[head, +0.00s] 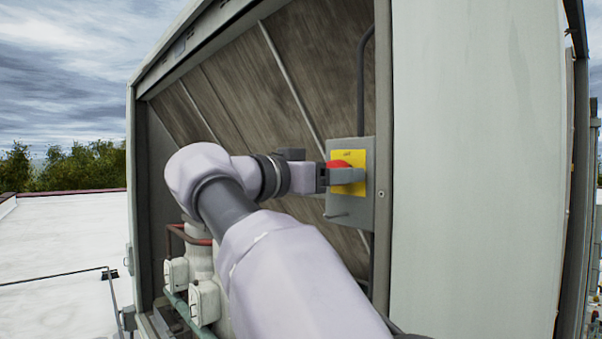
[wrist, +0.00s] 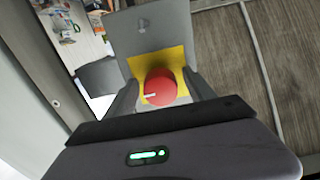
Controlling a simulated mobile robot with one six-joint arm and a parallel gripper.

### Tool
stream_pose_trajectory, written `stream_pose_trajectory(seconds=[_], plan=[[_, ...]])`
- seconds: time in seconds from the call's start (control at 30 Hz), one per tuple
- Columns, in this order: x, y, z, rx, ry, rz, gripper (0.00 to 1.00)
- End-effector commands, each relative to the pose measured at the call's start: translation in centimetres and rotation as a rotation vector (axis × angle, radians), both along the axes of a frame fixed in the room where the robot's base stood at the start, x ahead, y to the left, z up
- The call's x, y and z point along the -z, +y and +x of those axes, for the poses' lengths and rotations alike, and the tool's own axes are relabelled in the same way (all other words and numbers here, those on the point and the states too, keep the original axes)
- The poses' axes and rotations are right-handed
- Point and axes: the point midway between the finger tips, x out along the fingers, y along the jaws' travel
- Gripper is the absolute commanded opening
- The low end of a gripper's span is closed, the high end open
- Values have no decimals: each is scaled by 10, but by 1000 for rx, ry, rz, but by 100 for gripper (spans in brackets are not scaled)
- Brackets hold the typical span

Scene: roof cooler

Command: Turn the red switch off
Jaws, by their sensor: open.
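The red switch (head: 336,164) is a round knob on a yellow plate (head: 355,157), fixed to a grey switch box (head: 348,212) inside the cooler's frame. In the wrist view the red switch (wrist: 161,87) sits between the two fingers of my open gripper (wrist: 160,92), with a small white mark at its left edge. The yellow plate shows behind it. In the head view my gripper (head: 346,176) is at the box, in front of the plate, and hides part of the knob. I cannot tell whether the fingers touch the knob.
A grey conduit (head: 361,75) runs up from the box. The cooler's pale side panel (head: 475,160) stands close to the right of the box. Pale valves and pipes (head: 200,285) are below my arm at the left. The white roof (head: 60,255) is open at the far left.

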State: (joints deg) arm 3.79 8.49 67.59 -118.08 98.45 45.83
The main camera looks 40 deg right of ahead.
Motion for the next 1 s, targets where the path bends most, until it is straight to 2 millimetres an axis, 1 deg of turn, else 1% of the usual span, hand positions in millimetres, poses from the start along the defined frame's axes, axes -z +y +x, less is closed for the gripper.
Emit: stream_pose_trajectory(seconds=[0.1, 0.13, 0.27, 0.3, 0.37, 0.4, 0.43, 0.73, 0.87, 1.0], plan=[[0, 0, 0, 0, 0, 0, 63], [0, 0, 0, 0, 0, 0, 59], [0, 1, 0, 0, 0, 0, 33], [0, 0, 0, 0, 0, 0, 25], [0, 0, 0, 0, 0, 0, 14], [0, 1, 0, 0, 0, 0, 6], [0, 1, 0, 0, 0, 0, 3], [-1, 1, 0, 0, 50, -4, 3], [-1, 1, 0, 1, 123, -11, 3], [-2, 1, -1, 1, 237, -20, 3]])
